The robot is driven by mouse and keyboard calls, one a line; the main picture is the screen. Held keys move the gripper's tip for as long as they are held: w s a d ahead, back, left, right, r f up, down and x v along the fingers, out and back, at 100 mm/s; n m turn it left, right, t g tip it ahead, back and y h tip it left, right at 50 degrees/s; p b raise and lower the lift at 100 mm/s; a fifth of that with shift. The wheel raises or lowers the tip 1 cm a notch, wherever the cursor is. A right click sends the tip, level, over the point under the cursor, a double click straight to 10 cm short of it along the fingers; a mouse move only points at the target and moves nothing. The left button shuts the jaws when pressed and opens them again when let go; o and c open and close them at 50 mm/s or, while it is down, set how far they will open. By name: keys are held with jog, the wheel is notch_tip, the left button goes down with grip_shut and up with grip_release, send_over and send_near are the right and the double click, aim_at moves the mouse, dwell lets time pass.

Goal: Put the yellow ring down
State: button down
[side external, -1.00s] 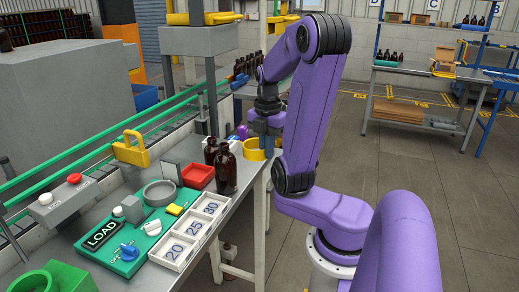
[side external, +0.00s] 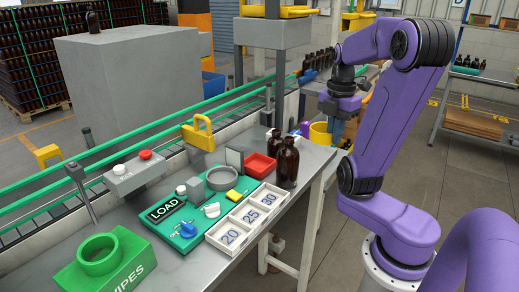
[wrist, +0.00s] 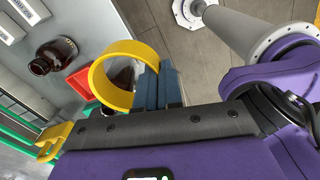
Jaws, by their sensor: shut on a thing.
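The yellow ring (side external: 319,134) is held up at the far right end of the grey table (side external: 214,259). My gripper (side external: 337,134) is shut on the ring's wall, with its fingers pointing down. In the wrist view the yellow ring (wrist: 97,88) stands out beside my gripper's blue fingers (wrist: 163,84), its opening facing the camera. It overlaps the table's edge and the floor there. I cannot tell its height or whether it touches anything below. Part of its wall is hidden by the fingers.
Brown bottles (side external: 288,163) stand near the table's right edge. A red tray (side external: 259,166), a white numbered tray (side external: 247,217) and a green LOAD board (side external: 171,229) lie nearer. A yellow padlock-shaped piece (side external: 198,133) stands by the conveyor. Open floor lies right of the table.

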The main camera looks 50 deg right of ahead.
jog(key=w+d+m, duration=0.1)
jog(key=w+d, duration=0.1)
jog(key=w, duration=0.5)
jog(key=w+d+m, duration=0.1)
jog(key=w+d, duration=0.2)
jog(key=w, duration=0.4)
jog(key=w+a+f+m, duration=0.1)
jog(key=w+f, duration=0.1)
jog(key=w, duration=0.5)
jog(key=w+f+m, duration=0.1)
jog(key=w+f, duration=0.2)
jog(key=w, duration=0.4)
notch_tip(320, 180, down, 10)
jog(key=shift+r, duration=0.1)
jog(key=c, duration=1.3)
grip_release()
jog(key=shift+w, duration=0.1)
